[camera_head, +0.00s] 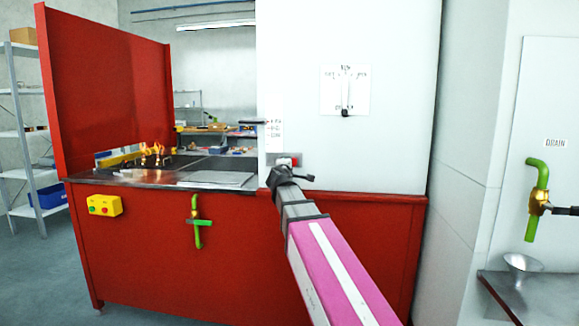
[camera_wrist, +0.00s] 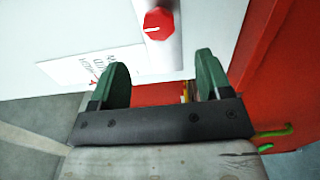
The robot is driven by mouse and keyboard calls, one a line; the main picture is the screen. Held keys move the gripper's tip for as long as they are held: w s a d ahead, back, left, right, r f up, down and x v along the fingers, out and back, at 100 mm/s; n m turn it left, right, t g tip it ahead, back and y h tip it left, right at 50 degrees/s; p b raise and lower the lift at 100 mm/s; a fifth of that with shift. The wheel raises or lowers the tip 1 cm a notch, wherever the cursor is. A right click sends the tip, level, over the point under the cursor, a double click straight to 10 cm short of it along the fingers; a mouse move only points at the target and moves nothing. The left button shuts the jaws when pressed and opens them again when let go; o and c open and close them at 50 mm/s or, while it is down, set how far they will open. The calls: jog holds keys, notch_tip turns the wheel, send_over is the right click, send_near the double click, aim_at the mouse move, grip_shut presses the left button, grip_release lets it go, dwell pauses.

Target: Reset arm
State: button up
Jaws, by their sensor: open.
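My arm reaches out over the red cabinet, and my gripper (camera_head: 284,172) is small and dark in the head view, close to the white panel's lower left corner. In the wrist view my gripper (camera_wrist: 162,62) shows two green fingers standing well apart, with nothing between them. A red knob (camera_wrist: 158,24) with a white mark sits on a grey strip just beyond the fingertips, apart from them as far as I can tell. In the head view the red part beside the gripper is mostly hidden.
The white panel (camera_head: 390,60) carries a dial plate (camera_head: 345,90). The red cabinet (camera_head: 150,250) has a yellow button box (camera_head: 104,205) and a green valve handle (camera_head: 198,222). Flames (camera_head: 152,150) show on its top. Another green handle (camera_head: 537,200) and a funnel (camera_head: 522,265) are at right.

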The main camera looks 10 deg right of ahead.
jog(key=shift+v, duration=0.8)
jog(key=s+d+f+m+g, duration=0.2)
jog(key=s+f+m+g, duration=0.1)
jog(key=f, duration=0.6)
jog(key=s+d+f+m+g, duration=0.2)
jog(key=f+g, duration=0.1)
jog(key=f, duration=0.6)
jog(key=s+d+f+m+g, duration=0.2)
jog(key=s+f+m+g, duration=0.1)
jog(key=f, duration=0.6)
jog(key=s+a+f+m+g+y, duration=0.2)
jog(key=s+f+m+g+y, duration=0.3)
jog(key=s+f, duration=1.4)
notch_tip(320, 180, down, 3)
jog(key=m+g, duration=0.1)
jog(key=g, duration=0.2)
jog(key=shift+a+m+y, duration=0.15)
jog(key=shift+m+y, duration=0.15)
